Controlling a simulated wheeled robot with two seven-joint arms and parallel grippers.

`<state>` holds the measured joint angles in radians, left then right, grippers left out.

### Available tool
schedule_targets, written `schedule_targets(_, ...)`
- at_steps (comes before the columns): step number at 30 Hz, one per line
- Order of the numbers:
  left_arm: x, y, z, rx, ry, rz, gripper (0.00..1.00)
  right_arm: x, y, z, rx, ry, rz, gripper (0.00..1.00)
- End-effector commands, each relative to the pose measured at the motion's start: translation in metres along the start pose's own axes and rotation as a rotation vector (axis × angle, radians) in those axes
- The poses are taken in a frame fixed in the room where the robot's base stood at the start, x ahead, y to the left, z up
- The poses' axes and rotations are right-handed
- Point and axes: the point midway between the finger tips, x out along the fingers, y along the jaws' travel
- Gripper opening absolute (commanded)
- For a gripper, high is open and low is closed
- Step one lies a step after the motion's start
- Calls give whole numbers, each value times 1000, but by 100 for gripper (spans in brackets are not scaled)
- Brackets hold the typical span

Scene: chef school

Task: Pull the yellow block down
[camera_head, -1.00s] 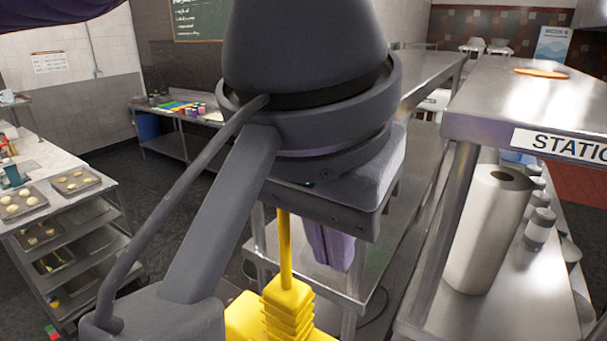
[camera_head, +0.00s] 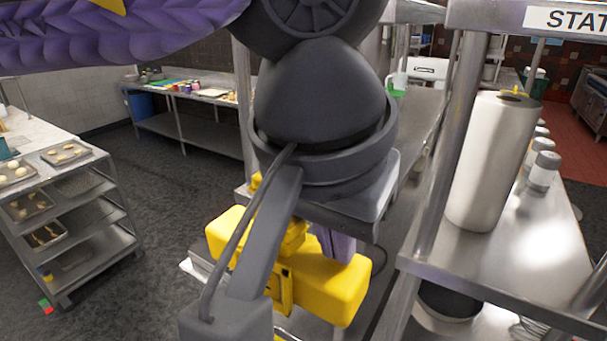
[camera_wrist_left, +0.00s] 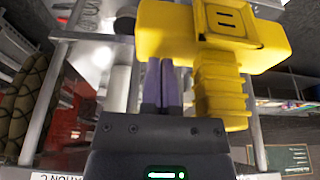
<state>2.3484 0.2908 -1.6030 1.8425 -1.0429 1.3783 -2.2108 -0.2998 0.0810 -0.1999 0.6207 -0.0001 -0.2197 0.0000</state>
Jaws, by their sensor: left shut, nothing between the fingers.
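The yellow block (camera_head: 335,288) hangs in the lower middle of the head view, with stepped yellow parts above it. My arm link covers part of it. It also shows large at the top of the left wrist view (camera_wrist_left: 270,45), with a ribbed yellow column running down from it. My left gripper (camera_head: 338,243) has purple fingers, partly hidden behind the block in the head view. In the left wrist view its fingers (camera_wrist_left: 163,65) are together and empty, just left of the ribbed column. I cannot tell whether they touch the block. My right gripper is not in view.
A metal shelf unit (camera_head: 515,262) with a large pale cylinder (camera_head: 490,160) and several jars stands close on the right. A trolley (camera_head: 110,235) with dough trays stands left. A long table (camera_head: 195,140) is behind. Dark floor (camera_head: 165,225) is free between them.

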Motion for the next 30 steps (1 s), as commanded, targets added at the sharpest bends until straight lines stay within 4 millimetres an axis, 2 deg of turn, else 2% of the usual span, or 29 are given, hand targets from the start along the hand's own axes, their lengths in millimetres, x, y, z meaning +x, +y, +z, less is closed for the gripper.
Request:
schedule_targets(1,9,0,3,0,-2,1,0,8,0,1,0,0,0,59)
schedule_targets(15,54,0,17,-1,-2,0,0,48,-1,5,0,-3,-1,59)
schedule_targets(27,92,-1,28,-1,-2,0,0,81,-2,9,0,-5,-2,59)
schedule_targets(30,96,0,29,-2,-1,0,0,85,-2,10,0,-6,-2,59)
